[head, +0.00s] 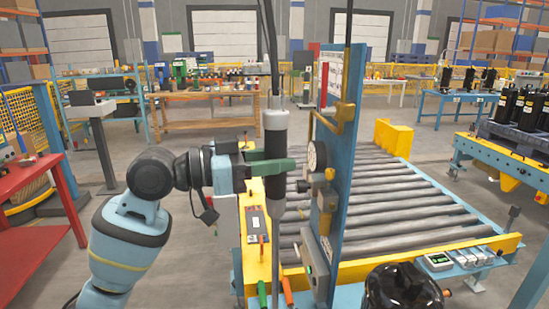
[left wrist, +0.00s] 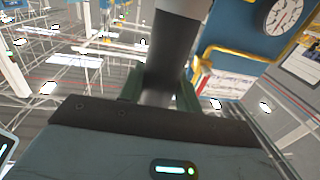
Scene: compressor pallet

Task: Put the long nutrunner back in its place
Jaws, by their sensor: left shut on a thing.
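The long nutrunner (head: 275,135) hangs upright below a dark cable, with a grey and black body and a thin lower end. My left gripper (head: 272,168) is shut around its middle with green fingers. In the left wrist view the dark nutrunner body (left wrist: 172,45) stands between the fingers (left wrist: 158,92). The tool is left of a blue post (head: 341,130) with yellow brackets (head: 345,113) and a round gauge (head: 317,157). I cannot tell which fitting is the nutrunner's place. My right gripper is not in view.
A roller conveyor (head: 385,205) with a yellow frame runs behind the post. A yellow control box (head: 256,238) with coloured handles stands below the tool. A glossy black object (head: 402,288) is at the bottom right. A red table (head: 28,225) stands at the left, with open floor beside it.

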